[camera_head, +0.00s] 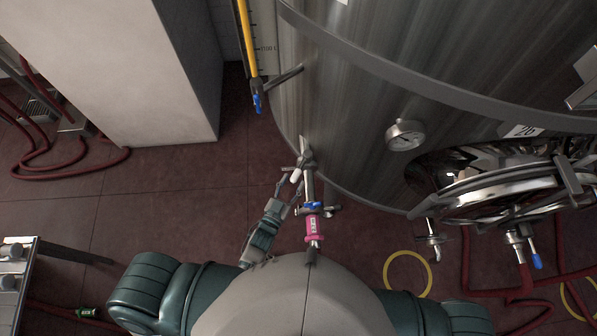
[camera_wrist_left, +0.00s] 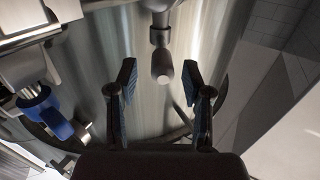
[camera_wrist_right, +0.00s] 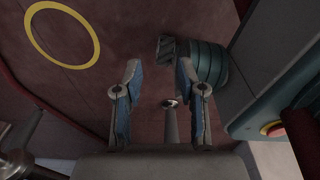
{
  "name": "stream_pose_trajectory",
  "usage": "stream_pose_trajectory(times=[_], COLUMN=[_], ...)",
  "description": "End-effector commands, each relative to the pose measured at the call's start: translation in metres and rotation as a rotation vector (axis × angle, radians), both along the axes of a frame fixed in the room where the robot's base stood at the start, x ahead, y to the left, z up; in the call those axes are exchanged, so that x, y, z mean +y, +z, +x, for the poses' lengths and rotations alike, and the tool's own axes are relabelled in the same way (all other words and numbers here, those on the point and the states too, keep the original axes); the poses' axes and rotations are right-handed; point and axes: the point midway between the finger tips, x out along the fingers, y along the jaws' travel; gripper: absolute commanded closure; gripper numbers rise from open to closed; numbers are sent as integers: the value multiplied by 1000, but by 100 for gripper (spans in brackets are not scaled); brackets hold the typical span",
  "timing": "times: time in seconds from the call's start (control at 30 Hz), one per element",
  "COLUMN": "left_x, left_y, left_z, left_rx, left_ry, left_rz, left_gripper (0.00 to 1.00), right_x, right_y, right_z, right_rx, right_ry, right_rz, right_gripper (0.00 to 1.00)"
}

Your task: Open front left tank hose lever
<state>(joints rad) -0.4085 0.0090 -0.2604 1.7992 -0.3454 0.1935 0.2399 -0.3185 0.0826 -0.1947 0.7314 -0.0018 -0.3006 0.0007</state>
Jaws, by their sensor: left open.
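The steel tank (camera_head: 350,110) fills the upper right of the head view. A metal valve (camera_head: 306,160) sits at its front left, with a pale lever end (camera_head: 296,175) pointing down toward my left gripper (camera_head: 289,188). In the left wrist view the lever (camera_wrist_left: 162,62) hangs between the two fingertips of my left gripper (camera_wrist_left: 160,80), which is open; I see no contact. A second valve with a blue handle (camera_head: 313,206) and a pink-labelled hose fitting (camera_head: 313,228) lies just right of it. My right gripper (camera_wrist_right: 158,72) is open and empty above the floor.
A blue handle (camera_wrist_left: 45,108) shows close beside my left gripper in its wrist view. A gauge (camera_head: 404,135) and round hatch (camera_head: 505,195) are on the tank's right. A yellow ring (camera_head: 408,273) and red hoses (camera_head: 75,170) lie on the floor. A pale block (camera_head: 140,70) stands left.

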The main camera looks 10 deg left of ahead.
Motion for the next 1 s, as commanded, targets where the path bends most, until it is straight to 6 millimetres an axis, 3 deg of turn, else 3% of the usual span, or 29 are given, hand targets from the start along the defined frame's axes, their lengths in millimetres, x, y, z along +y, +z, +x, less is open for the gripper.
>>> stream_pose_trajectory(times=[0.1, 0.3, 0.63, 0.67, 0.77, 0.87, 1.0], left_x=[7, 14, 16, 16, 21, 46, 106], left_y=[-1, 0, 1, 1, -4, -24, -78], left_z=[-25, -51, -57, -57, -54, -41, -10], left_rx=[2, -2, -3, -3, 11, 81, 294], left_ry=[0, -1, -1, -1, 9, 58, 167], left_rz=[0, -1, -1, -1, -10, -60, -236], left_gripper=[50, 50, 50, 53, 78, 100, 100], right_x=[0, 0, 0, 0, 1, 6, 16], right_y=[0, 0, 0, 0, -2, 0, 12], right_z=[0, 0, 0, 0, 2, 24, 73], right_rx=[0, 0, 0, 0, 0, -16, -43], right_ry=[0, 0, 0, -1, -1, -4, -10], right_rz=[0, 0, 0, 0, 1, 5, 11], right_gripper=[60, 60, 60, 60, 60, 60, 60])
